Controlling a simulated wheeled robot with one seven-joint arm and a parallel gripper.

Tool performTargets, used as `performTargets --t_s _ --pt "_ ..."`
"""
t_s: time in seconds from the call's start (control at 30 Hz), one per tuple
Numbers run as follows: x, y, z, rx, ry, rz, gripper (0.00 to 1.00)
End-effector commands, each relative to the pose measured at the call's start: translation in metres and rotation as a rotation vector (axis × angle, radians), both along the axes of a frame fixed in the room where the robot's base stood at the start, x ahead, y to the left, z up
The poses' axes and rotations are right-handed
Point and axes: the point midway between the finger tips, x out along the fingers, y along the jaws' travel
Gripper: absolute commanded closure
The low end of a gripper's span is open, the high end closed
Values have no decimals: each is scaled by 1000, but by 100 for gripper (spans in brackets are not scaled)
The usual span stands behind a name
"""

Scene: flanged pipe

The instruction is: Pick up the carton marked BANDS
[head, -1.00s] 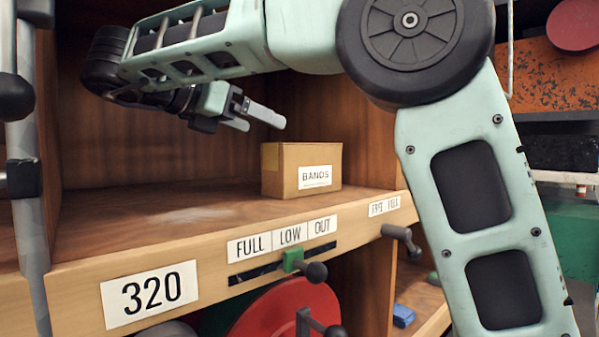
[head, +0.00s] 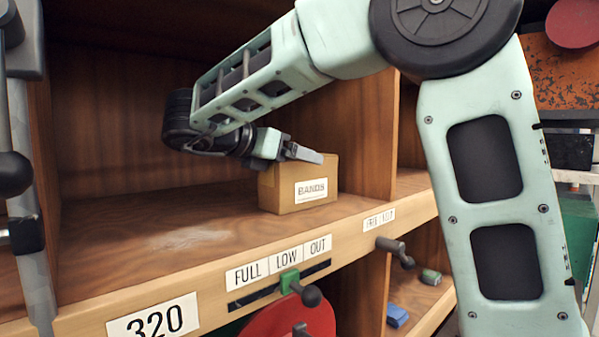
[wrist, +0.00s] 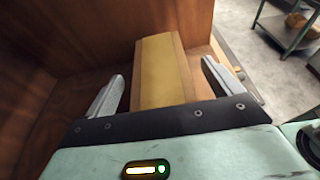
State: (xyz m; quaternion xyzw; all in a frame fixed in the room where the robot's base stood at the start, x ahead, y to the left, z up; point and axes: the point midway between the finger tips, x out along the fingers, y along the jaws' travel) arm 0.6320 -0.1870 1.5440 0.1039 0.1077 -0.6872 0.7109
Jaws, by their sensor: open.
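The carton marked BANDS (head: 299,190) is a small brown box standing upright on the wooden shelf, at the right end of its bay. My gripper (head: 302,153) is at the carton's upper left in the head view, and one finger overlaps the carton's top edge there. In the wrist view the carton's tape-covered top (wrist: 162,70) lies between the two spread fingers of my gripper (wrist: 163,88), with a gap on each side. The gripper is open and holds nothing. The far finger is hidden in the head view.
The shelf (head: 150,225) is bare left of the carton. A wooden divider (head: 382,140) stands close to its right.

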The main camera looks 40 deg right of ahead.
Motion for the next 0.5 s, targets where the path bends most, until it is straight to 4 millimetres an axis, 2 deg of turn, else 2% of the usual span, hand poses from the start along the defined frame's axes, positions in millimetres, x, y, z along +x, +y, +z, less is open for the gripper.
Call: performTargets --t_s 0.2,0.27,0.5 --pt "0 -1 -1 0 -1 0 9" --pt "0 -1 -1 0 -1 0 23" --pt "0 -1 -1 0 0 0 88"
